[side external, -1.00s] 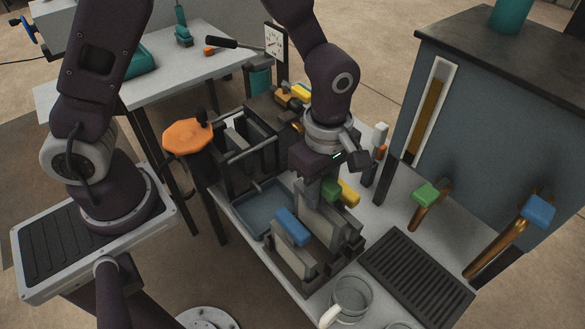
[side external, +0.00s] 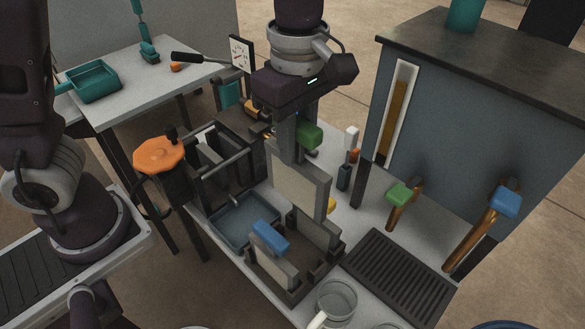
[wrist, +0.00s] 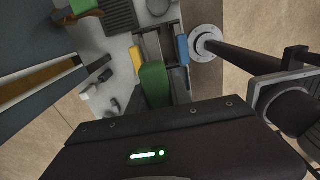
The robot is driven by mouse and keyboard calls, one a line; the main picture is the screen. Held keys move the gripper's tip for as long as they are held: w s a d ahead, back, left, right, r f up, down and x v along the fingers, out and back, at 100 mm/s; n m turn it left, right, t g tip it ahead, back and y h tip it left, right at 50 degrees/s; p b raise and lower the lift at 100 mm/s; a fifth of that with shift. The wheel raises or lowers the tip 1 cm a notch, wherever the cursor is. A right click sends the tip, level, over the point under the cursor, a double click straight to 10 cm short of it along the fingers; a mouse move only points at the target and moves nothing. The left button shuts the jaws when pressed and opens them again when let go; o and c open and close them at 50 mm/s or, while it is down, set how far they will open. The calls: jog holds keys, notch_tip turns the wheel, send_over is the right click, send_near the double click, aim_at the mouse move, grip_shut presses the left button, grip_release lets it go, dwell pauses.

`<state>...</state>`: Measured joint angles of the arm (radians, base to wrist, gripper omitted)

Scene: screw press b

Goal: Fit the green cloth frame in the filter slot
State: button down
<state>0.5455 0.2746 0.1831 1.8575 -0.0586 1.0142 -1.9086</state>
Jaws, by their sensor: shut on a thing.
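The green cloth frame has a green grip block (side external: 310,136) on top of a pale grey flat panel (side external: 298,190). My gripper (side external: 296,138) is shut on it and holds it upright above the rack (side external: 318,262). In the wrist view the green block (wrist: 154,84) is just ahead of my gripper. The blue-topped frame (side external: 270,236) stands in the rack. A yellow-topped one (side external: 331,206) is partly hidden behind the held panel. The screw press (side external: 225,160), with dark upright plates and gaps between them, stands left of my gripper; I cannot tell which gap is the filter slot.
An orange handwheel (side external: 158,154) is at the press's left end. A blue-grey tray (side external: 243,219) lies in front of the press. A glass mug (side external: 336,300), a drain grate (side external: 400,276) and a tank (side external: 470,120) with green and blue taps are to the right.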

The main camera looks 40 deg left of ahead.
jog(key=shift+r, duration=0.95)
jog(key=w+a, duration=0.4)
jog(key=a, duration=0.5)
jog(key=w+a, duration=0.3)
jog(key=a, duration=0.6)
jog(key=s+a, duration=0.1)
jog(key=a, duration=1.4)
jog(key=f, duration=0.5)
jog(key=shift+d+f, duration=0.2)
jog(key=shift+d, duration=0.05)
jog(key=shift+f, duration=2.9)
